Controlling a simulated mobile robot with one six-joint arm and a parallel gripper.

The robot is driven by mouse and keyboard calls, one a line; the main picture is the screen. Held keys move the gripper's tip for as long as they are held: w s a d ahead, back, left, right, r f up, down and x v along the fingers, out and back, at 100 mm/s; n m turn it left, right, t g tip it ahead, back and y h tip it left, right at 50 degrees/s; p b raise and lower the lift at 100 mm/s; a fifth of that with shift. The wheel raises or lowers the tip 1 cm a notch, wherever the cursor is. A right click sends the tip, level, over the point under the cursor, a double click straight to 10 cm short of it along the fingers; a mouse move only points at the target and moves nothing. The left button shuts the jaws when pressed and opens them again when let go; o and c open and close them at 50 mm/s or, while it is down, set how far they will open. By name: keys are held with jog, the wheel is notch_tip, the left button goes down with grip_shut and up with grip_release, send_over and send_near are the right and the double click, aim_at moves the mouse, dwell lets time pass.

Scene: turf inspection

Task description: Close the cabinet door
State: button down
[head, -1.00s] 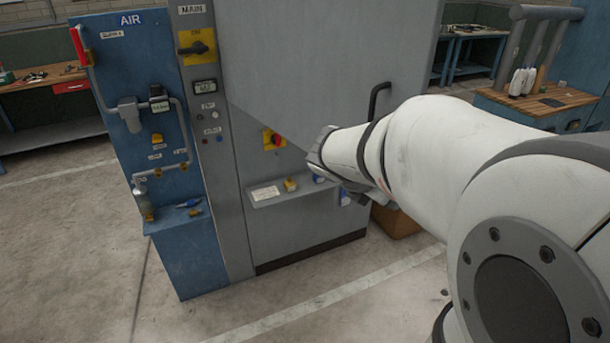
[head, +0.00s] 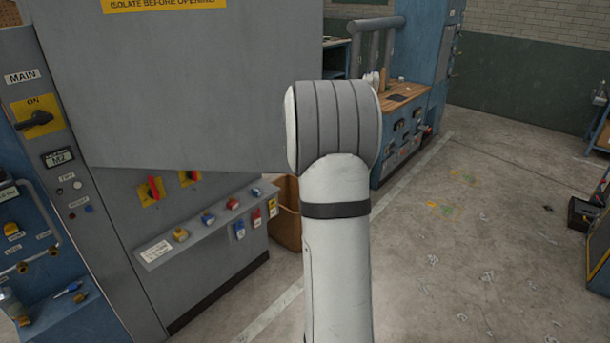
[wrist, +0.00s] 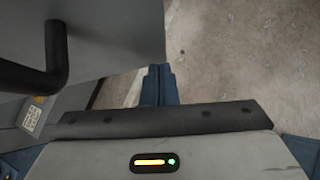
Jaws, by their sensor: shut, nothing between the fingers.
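The cabinet door (head: 180,80) is a large grey panel filling the upper left of the head view. Its lower edge runs at an angle to the cabinet front (head: 215,265), so it stands partly open, hinged at the left. In the wrist view, the door (wrist: 120,30) fills the upper left, with its black bar handle (wrist: 55,50) near the left edge. My gripper (wrist: 158,72) is shut and empty, to the right of the handle and apart from it, near the door's edge. Whether it touches the door is unclear. In the head view my arm hides the gripper and handle.
A ledge (head: 205,222) with several coloured switches juts from the cabinet front. A brown box (head: 287,225) stands beside the cabinet. A blue workbench (head: 400,120) is behind. The floor (head: 480,230) to the right is mostly clear.

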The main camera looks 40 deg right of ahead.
jog(key=shift+w+d+n, duration=0.15)
jog(key=shift+w+d, duration=0.1)
jog(key=shift+w, duration=0.35)
jog(key=shift+w+d+n, duration=0.15)
jog(key=shift+w+d, duration=0.1)
jog(key=shift+w, duration=0.3)
jog(key=shift+s, duration=0.15)
